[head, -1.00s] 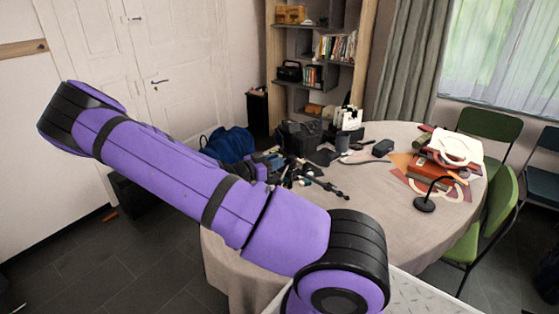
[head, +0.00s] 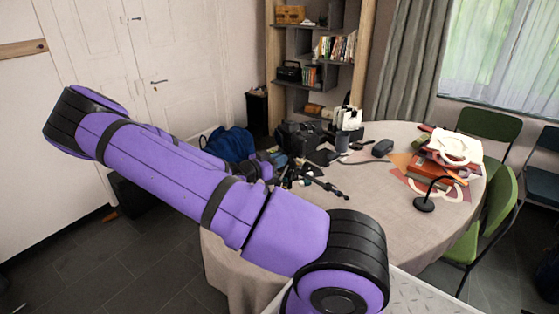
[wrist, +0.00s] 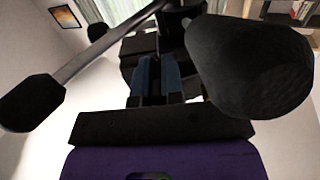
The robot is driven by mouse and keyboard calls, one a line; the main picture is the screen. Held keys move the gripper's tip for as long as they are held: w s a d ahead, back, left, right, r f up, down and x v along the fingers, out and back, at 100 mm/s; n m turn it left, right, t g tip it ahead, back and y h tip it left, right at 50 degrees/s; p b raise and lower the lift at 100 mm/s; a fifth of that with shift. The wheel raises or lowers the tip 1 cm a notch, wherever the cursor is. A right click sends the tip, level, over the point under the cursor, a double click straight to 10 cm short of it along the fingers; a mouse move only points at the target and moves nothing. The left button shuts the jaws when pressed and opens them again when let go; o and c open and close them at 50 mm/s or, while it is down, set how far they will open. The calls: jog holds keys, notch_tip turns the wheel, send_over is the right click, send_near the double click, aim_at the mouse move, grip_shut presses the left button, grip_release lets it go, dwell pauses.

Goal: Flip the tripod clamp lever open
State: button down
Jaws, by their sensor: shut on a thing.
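The tripod (head: 318,184) lies on the round table, its dark legs and pan handles partly behind my arm. In the wrist view a large black handle grip (wrist: 250,68) fills the right side. A second black grip (wrist: 32,103) on a metal rod (wrist: 105,42) is at the left. The dark tripod head (wrist: 135,48) lies ahead of the fingers. My gripper (wrist: 158,68) has its blue fingers close together at the tripod head, shut on a dark part there. The clamp lever cannot be told apart from the other dark parts. In the head view my arm mostly hides the gripper.
A black camera bag (head: 298,138), a dark mug (head: 342,142) and a small black box (head: 382,147) stand behind the tripod. Red books (head: 440,172) and a black lamp (head: 424,203) are at the right. The front of the table (head: 390,225) is clear.

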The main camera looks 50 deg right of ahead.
jog(key=shift+s+d+n+t+y, duration=0.1)
jog(key=shift+s+n+t+y, duration=0.25)
jog(key=shift+n+t, duration=1.45)
jog(key=shift+s+a+n+t+y, duration=0.1)
jog(key=shift+s+n+t, duration=0.3)
jog(key=shift+n+t, duration=1.35)
jog(key=shift+s+d+n+t+y, duration=0.1)
jog(key=shift+s+n+t+y, duration=0.4)
jog(key=shift+t, duration=2.35)
jog(key=shift+n, duration=0.25)
jog(key=c, duration=1.5)
grip_release()
jog(key=shift+w, duration=0.1)
